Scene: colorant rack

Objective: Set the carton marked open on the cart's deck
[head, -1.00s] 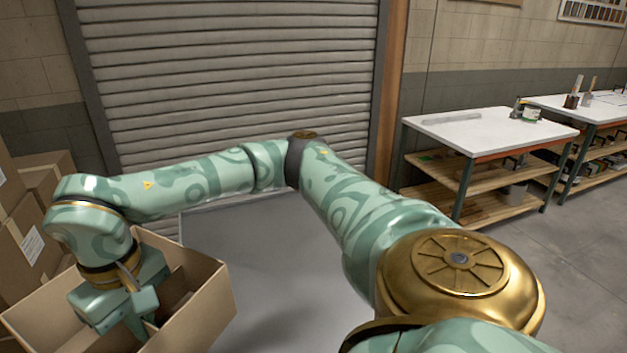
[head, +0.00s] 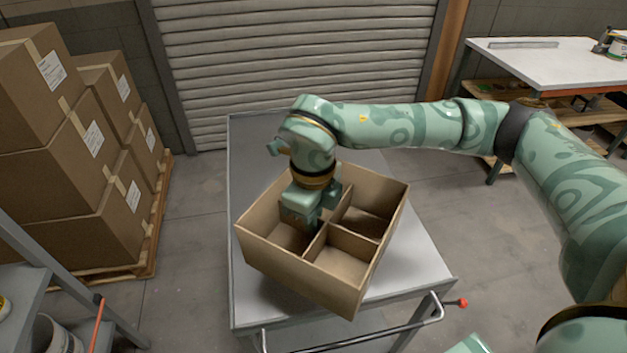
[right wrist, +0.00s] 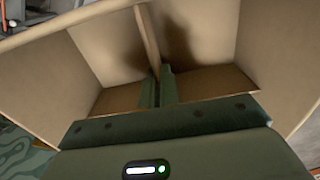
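The open-topped brown carton (head: 305,278), split inside by crossed dividers, is over the grey cart deck (head: 415,262). It looks slightly tilted, and its near corner overlaps the deck's front edge; it appears a little above the deck, but contact underneath is hidden. My right gripper (head: 310,222) reaches down into the carton from above. In the right wrist view its fingers (right wrist: 158,88) are closed around a cardboard divider (right wrist: 149,40). No mark on the carton can be read. My left gripper is not in view.
Stacked closed cartons (head: 85,150) stand on a pallet at left. The cart's push handle (head: 400,328) is at the front. A grey shelf unit (head: 30,290) is at lower left, a white-topped workbench (head: 540,62) at right. Deck is bare behind and right of the carton.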

